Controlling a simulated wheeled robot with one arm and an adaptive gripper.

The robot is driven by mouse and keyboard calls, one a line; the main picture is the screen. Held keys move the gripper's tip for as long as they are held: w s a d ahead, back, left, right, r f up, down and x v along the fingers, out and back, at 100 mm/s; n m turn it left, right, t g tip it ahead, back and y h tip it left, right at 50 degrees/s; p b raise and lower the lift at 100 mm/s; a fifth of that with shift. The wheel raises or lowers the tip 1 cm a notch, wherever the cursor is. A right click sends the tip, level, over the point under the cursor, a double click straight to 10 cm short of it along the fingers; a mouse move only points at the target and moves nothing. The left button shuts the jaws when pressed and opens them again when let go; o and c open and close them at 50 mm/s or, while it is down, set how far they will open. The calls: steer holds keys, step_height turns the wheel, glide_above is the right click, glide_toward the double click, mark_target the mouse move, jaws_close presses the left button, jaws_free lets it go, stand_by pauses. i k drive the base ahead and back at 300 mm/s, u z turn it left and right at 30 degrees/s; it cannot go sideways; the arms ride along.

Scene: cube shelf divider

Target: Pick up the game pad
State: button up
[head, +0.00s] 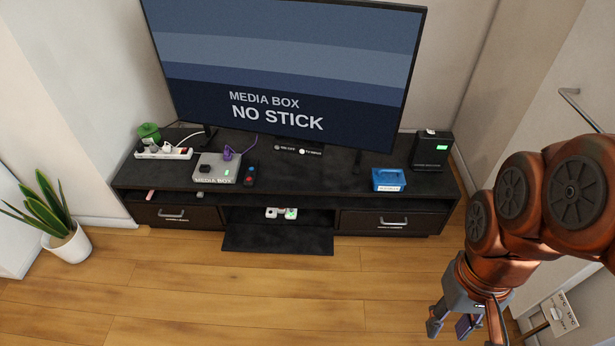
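A small white object that looks like the game pad (281,213) lies in the open middle compartment of the black TV stand (300,178). It has dark and green spots and is too small to make out fully. Its top is close under the stand's upper board. My gripper (451,327) hangs at the lower right, in front of the stand and well apart from the white object. Its fingers look spread, with nothing seen between them.
A black flap (278,239) lies lowered before the middle compartment. Drawers flank it. On top stand a media box (216,168), power strip (164,153), remote (250,173), blue box (388,180), black device (431,150) and television (285,65). The wooden floor (250,300) in front is clear.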

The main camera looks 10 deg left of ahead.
mark_target(290, 213)
steer(key=z, duration=0.05)
steer(key=k, duration=0.85)
steer(key=u, duration=0.65)
steer(key=i, duration=0.5)
steer(key=u, duration=0.05)
